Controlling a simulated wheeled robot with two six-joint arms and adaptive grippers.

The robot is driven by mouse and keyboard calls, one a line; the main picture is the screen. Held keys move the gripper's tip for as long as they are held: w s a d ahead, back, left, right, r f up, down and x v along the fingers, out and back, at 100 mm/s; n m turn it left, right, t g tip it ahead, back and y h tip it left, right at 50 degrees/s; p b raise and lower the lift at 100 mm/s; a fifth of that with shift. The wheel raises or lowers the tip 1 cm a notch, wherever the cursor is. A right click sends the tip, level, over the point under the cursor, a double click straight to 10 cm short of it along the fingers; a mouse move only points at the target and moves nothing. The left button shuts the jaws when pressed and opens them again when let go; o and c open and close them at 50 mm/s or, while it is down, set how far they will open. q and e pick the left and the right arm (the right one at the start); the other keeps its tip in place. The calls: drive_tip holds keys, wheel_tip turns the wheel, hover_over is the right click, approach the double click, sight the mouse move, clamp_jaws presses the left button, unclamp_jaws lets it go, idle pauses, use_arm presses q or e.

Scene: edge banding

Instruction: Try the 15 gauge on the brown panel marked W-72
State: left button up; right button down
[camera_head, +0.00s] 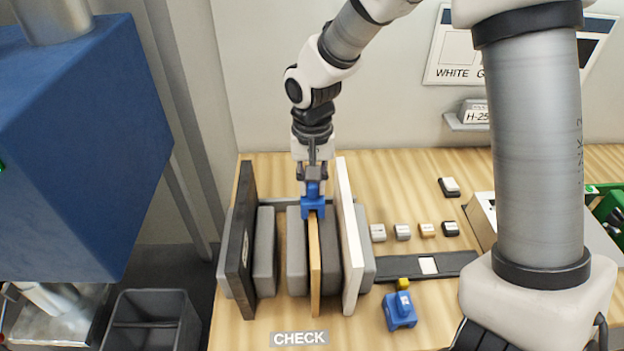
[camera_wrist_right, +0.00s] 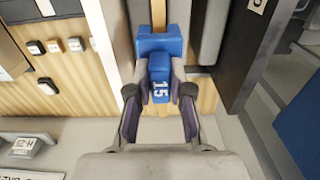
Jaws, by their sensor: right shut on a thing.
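My right gripper (camera_head: 313,178) is shut on a blue gauge (camera_head: 313,206). In the right wrist view the gauge (camera_wrist_right: 160,80) shows the number 15 between the fingers (camera_wrist_right: 160,108). The gauge is at the far end of the top edge of a thin light-brown panel (camera_head: 314,270), which stands upright in the rack between grey blocks. The gauge appears to meet the panel's edge; how far it sits over it, I cannot tell. No W-72 mark is readable. My left gripper is not in view.
A black panel (camera_head: 240,250) and a white panel (camera_head: 349,240) stand on either side. A second blue gauge (camera_head: 399,311) lies at right near a yellow piece (camera_head: 403,284). Several small blocks line the table behind a dark strip (camera_head: 390,268). A CHECK label (camera_head: 300,338) is in front.

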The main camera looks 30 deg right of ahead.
drive_tip(key=shift+f, duration=0.3)
idle(0.4)
drive_tip(key=c, duration=1)
unclamp_jaws()
drive_tip(key=shift+r, duration=0.1)
wheel_tip(320, 180, up, 3)
drive_tip(key=shift+f+p, duration=0.2)
drive_tip(key=shift+p, duration=1)
drive_tip(key=shift+r+p, duration=0.8)
drive_tip(key=shift+r, duration=1.85)
